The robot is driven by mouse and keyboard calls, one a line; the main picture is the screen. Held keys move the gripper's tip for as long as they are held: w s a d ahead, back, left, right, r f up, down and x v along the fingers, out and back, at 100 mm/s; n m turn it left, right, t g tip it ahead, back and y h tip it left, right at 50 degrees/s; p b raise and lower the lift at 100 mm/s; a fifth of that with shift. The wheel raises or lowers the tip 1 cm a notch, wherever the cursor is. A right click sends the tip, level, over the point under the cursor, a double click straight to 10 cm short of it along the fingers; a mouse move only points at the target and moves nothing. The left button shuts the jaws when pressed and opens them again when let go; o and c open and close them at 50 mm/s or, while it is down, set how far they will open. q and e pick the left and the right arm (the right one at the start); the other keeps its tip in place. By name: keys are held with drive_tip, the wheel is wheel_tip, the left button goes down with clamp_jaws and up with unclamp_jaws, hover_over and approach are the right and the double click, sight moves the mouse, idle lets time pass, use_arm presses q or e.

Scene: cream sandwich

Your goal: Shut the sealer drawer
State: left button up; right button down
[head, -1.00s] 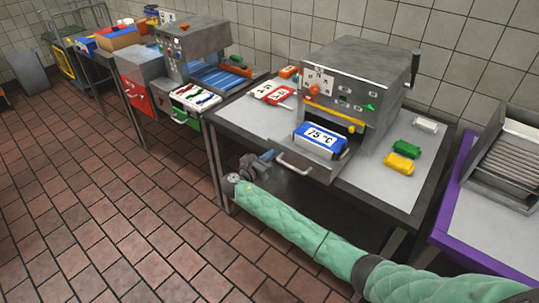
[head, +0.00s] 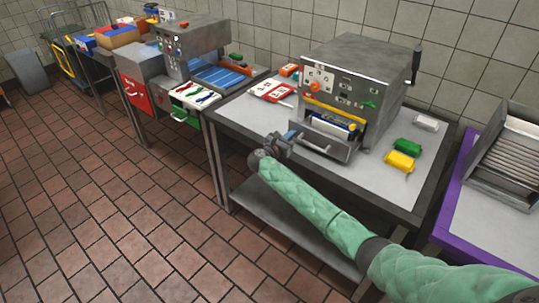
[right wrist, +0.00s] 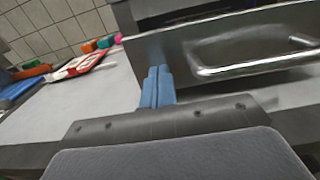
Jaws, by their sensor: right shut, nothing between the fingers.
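The sealer (head: 355,85) is a grey metal box on the middle table. Part of a blue and white block (head: 334,122) shows above the drawer front; the rest is hidden. My right gripper (head: 293,136) is shut and empty at the left end of the drawer front. In the right wrist view its blue fingers (right wrist: 158,85) are together against or very near the drawer's front panel (right wrist: 225,50), left of the handle (right wrist: 255,62). My left gripper is out of view.
Red and white cards (head: 270,91) lie left of the sealer. Green (head: 407,146) and yellow (head: 400,161) blocks and a white piece (head: 426,123) lie right of it. A purple-edged table (head: 452,205) stands at the right. The floor in front is clear.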

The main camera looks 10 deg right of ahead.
sight(307, 122)
drive_tip(key=b+x, duration=0.2)
drive_tip(key=x, duration=0.8)
drive_tip(key=shift+w+d+f, duration=0.1)
drive_tip(key=shift+w+d, duration=0.15)
drive_tip(key=shift+d, duration=0.1)
drive_tip(key=shift+w+d+b, duration=0.3)
drive_tip(key=shift+w+d, duration=0.05)
drive_tip(key=shift+d, duration=0.1)
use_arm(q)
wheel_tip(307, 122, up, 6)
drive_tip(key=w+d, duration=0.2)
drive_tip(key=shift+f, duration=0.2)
use_arm(e)
drive_tip(key=shift+w+d+r, duration=0.1)
drive_tip(key=shift+d+r, duration=0.1)
drive_tip(key=shift+r, duration=0.15)
